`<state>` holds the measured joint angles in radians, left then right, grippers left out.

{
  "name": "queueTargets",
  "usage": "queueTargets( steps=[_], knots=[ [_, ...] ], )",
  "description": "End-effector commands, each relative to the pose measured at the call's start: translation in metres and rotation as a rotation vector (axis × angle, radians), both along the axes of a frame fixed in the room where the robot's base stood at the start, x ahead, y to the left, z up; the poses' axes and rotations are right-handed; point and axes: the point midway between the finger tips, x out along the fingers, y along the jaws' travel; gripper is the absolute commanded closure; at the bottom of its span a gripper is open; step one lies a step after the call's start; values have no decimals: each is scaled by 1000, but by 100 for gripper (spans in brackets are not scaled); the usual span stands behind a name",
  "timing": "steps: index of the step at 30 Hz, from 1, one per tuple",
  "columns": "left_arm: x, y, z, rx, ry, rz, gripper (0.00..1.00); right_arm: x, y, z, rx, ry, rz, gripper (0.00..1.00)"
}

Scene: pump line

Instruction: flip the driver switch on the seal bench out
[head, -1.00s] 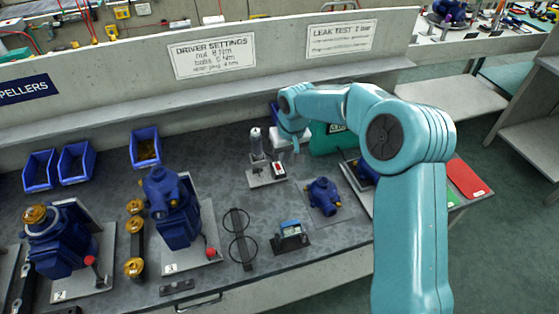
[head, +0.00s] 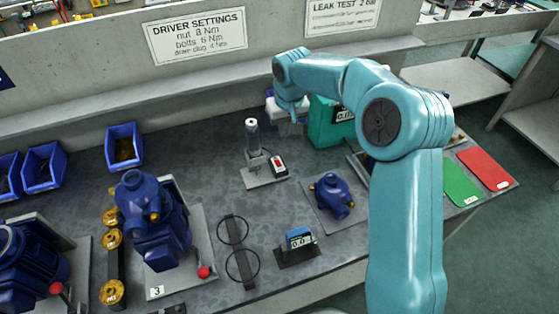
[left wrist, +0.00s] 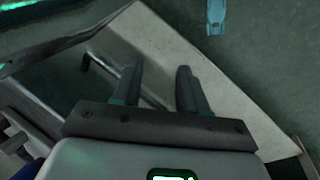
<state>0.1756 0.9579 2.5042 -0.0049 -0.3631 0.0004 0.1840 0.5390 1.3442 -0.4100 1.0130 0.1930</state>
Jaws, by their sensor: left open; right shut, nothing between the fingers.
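The driver (head: 252,138) stands upright in a holder on a grey base plate (head: 264,178) on the bench. A small white switch box with a red switch (head: 277,164) sits at its right front; I cannot tell which way the switch is set. My right gripper (head: 294,117) is shut and empty, behind and to the right of the driver, apart from the switch. Its fingers are small and partly hidden by my arm. My left gripper (left wrist: 156,72) is open and empty in the left wrist view; it is outside the head view.
A blue pump part (head: 331,196) lies on a plate right of the switch. A small meter (head: 298,240) stands in front. A green case (head: 330,122) is beside my right gripper. Pump 3 (head: 155,225) and blue bins (head: 123,147) are at left. Bare bench surrounds the driver base.

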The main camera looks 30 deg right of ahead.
Motion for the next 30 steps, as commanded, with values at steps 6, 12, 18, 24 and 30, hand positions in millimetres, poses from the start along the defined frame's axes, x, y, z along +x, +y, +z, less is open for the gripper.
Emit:
queueTargets(
  steps=[6, 12, 18, 24, 30],
  knots=[
    [0, 0, -5, 0, 0, 1, 57, -3, 1, -4, 0, -2, 0, 100],
    [0, 0, -4, 0, 0, 0, 57, -6, 2, -3, -1, -2, 1, 100],
    [0, 0, -4, 0, 0, 0, 57, -4, 1, -15, 0, 2, 1, 100],
    [0, 0, -3, 0, 0, 0, 57, 5, -1, -53, 1, 4, 1, 100],
    [0, 0, 0, 0, 0, 0, 57, 15, -3, -95, 2, 3, 0, 100]
  ],
)
